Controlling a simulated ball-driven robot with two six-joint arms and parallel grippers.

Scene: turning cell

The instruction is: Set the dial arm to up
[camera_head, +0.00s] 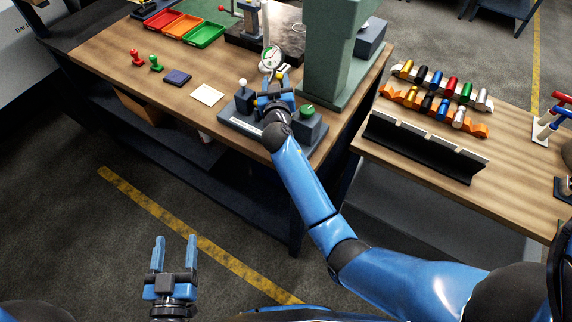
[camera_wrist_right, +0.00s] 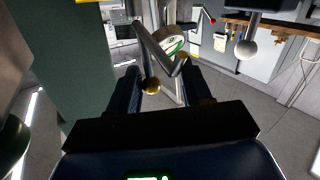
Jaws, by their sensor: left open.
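The round white dial (camera_head: 271,57) with a green mark stands just beyond my right gripper in the head view. It also shows in the right wrist view (camera_wrist_right: 172,41). My left gripper (camera_head: 174,252) is open and empty over the floor.
A grey control block (camera_head: 241,130) with a white ball knob (camera_head: 243,83) and a green knob (camera_head: 307,110) sits under my right wrist. A green machine column (camera_head: 328,50) stands close on the right. Coloured trays (camera_head: 204,34) and stamps (camera_head: 137,57) lie left.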

